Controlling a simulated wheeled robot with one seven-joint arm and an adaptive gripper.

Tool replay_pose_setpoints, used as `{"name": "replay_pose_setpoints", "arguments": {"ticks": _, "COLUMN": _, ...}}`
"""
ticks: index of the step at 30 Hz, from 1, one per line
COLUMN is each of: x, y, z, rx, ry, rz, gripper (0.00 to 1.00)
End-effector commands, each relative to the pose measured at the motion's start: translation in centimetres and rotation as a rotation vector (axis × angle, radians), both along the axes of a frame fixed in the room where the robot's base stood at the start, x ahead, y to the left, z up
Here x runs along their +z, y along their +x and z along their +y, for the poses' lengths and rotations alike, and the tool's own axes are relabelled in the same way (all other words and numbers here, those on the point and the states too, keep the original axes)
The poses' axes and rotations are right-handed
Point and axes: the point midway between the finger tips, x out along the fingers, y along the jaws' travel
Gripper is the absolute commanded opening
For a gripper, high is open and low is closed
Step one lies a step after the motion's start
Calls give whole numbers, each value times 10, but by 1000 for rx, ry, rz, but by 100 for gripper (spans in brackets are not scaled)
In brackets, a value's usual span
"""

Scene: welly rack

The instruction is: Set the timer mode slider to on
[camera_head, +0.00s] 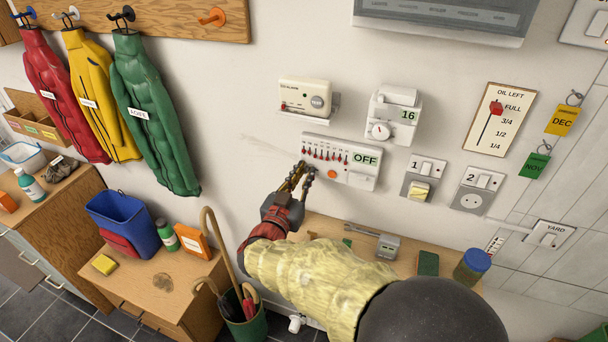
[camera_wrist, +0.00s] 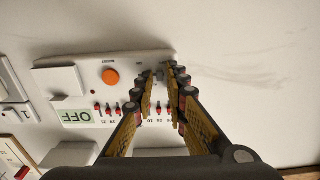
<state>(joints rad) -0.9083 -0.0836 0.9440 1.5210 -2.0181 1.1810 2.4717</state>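The timer (camera_head: 340,178) is a white wall panel with a row of small red pins, an orange button (camera_head: 332,174) and a label reading OFF (camera_head: 366,159). In the wrist view the panel (camera_wrist: 90,75) appears upside down, with its orange button (camera_wrist: 111,77) and OFF label (camera_wrist: 76,117). A small grey knob (camera_wrist: 160,74), seemingly the mode slider, shows at the panel's end between my fingertips. My gripper (camera_head: 303,172) is at the panel's left end, fingers apart around the knob (camera_wrist: 162,78). I cannot tell whether they touch it. The knob is hidden in the head view.
An oil alarm (camera_head: 305,96) on a small shelf is above the timer, and a dial unit (camera_head: 393,117) is at upper right. Switches (camera_head: 425,178) are to the right. A wooden shelf (camera_head: 325,228) with several items is below. Bare wall lies left of the timer.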

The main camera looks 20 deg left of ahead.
Motion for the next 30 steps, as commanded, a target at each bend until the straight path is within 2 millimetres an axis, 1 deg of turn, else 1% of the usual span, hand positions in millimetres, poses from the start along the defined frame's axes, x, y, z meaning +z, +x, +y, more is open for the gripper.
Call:
{"name": "replay_pose_setpoints", "arguments": {"ticks": 2, "x": 0, "y": 0, "z": 0, "rx": 0, "ry": 0, "rz": 0, "gripper": 14}}
{"name": "replay_pose_setpoints", "arguments": {"ticks": 9, "x": 0, "y": 0, "z": 0, "rx": 0, "ry": 0, "rz": 0, "gripper": 0}}
{"name": "replay_pose_setpoints", "arguments": {"ticks": 30, "x": 0, "y": -1, "z": 0, "rx": 0, "ry": -1, "rz": 1, "gripper": 0}}
